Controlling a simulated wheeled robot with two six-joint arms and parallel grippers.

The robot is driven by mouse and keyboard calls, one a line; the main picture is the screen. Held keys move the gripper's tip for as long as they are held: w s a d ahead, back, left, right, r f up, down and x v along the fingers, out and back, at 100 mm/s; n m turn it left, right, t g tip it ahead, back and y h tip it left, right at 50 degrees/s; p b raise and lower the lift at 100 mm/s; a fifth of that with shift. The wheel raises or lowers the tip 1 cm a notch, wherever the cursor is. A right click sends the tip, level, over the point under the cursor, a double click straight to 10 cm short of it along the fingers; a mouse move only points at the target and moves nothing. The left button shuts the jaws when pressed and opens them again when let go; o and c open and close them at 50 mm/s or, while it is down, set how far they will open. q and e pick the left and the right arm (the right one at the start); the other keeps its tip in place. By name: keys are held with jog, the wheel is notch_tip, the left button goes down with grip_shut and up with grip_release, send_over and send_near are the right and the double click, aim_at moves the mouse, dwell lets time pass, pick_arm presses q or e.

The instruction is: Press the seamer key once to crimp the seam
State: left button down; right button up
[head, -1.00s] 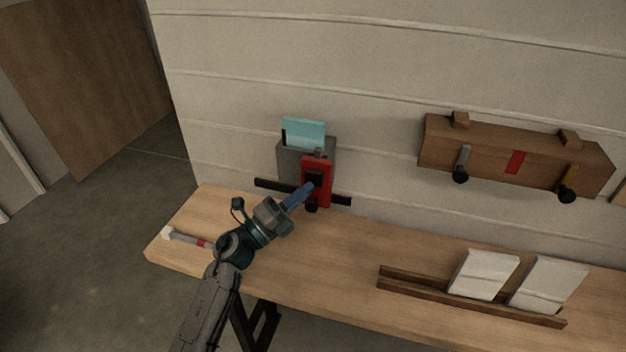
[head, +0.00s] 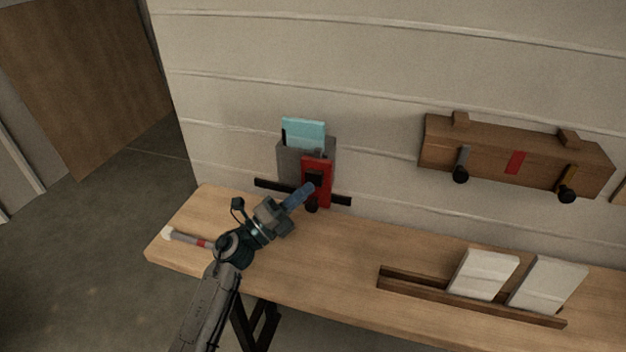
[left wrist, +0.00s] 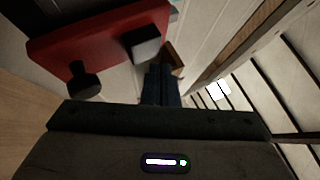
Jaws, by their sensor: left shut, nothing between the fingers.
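The seamer is a grey box (head: 291,164) at the wall with a red front plate (head: 322,168). The plate carries a black square key (head: 314,178) and a black round knob (head: 311,207) below it. My left gripper (head: 312,187) is shut and empty, its blue fingertips at the key. In the left wrist view the red plate (left wrist: 100,37), the key (left wrist: 143,43) and the knob (left wrist: 84,82) show close by, and the shut fingers (left wrist: 161,85) are beside the key. I cannot tell whether they touch it. My right gripper is not in view.
A teal panel (head: 303,133) stands at the top of the grey box. A dark bar (head: 270,186) runs behind it. A wooden wall box (head: 490,146) with two levers hangs at right. White packets (head: 484,274) stand in a wooden rack (head: 420,286). A white-tipped tool (head: 185,238) lies at left.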

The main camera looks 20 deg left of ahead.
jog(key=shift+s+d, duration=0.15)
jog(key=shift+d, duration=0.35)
pick_arm(q)
jog(key=shift+w, duration=0.4)
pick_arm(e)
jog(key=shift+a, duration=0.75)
pick_arm(q)
jog(key=shift+w, duration=0.1)
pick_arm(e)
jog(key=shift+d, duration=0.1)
